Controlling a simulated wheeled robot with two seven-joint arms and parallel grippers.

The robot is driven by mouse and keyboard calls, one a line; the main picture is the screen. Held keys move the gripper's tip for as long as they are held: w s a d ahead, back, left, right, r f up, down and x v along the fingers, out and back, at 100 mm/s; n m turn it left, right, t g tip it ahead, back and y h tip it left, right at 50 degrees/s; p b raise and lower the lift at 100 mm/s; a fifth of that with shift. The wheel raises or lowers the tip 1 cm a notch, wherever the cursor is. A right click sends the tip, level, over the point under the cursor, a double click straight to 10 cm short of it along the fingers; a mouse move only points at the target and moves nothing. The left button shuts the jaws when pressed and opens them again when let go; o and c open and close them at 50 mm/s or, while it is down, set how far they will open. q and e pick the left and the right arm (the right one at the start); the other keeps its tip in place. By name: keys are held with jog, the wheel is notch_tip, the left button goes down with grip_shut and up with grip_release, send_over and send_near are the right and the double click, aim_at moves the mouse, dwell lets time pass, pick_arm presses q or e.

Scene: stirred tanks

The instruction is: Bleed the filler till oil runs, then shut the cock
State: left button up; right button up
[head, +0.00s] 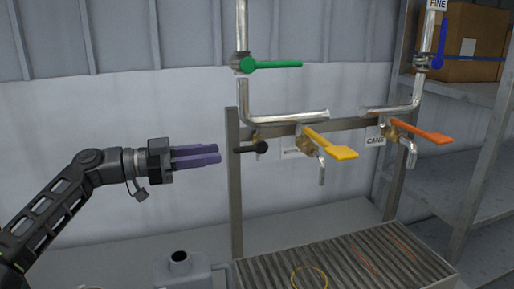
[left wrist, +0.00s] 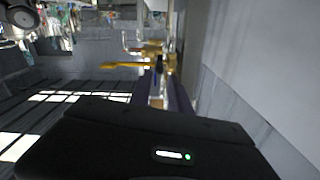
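A small cock with a black handle (head: 250,148) sits at the left end of the grey rail. A yellow lever cock (head: 332,145), its lever pointing right and down, has a spout below it. An orange lever cock (head: 425,134) with its own spout is further right, by a partly hidden label reading "CANS". No oil shows at either spout. My left gripper (head: 219,156) has purple fingers pointing right, a little left of the black handle and apparently apart from it. The left wrist view shows a gap between its fingers (left wrist: 160,92). My right gripper is out of view.
A green lever valve (head: 272,64) is on the pipe above, and a blue lever (head: 439,42) is by the "FINE" label. A slatted drip tray (head: 340,262) with a yellow ring (head: 309,278) lies below the spouts. A cardboard box (head: 470,45) stands on a shelf at right.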

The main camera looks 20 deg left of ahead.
aim_at(256, 148)
pick_arm(q)
jog(key=p+x, duration=0.3)
jog(key=x, duration=0.7)
jog(key=shift+w+d+r, duration=0.15)
jog(key=shift+w+d, duration=0.05)
jog(key=shift+d, duration=0.15)
jog(key=shift+w+d+p, duration=0.25)
jog(key=shift+d+p, duration=0.05)
grip_shut()
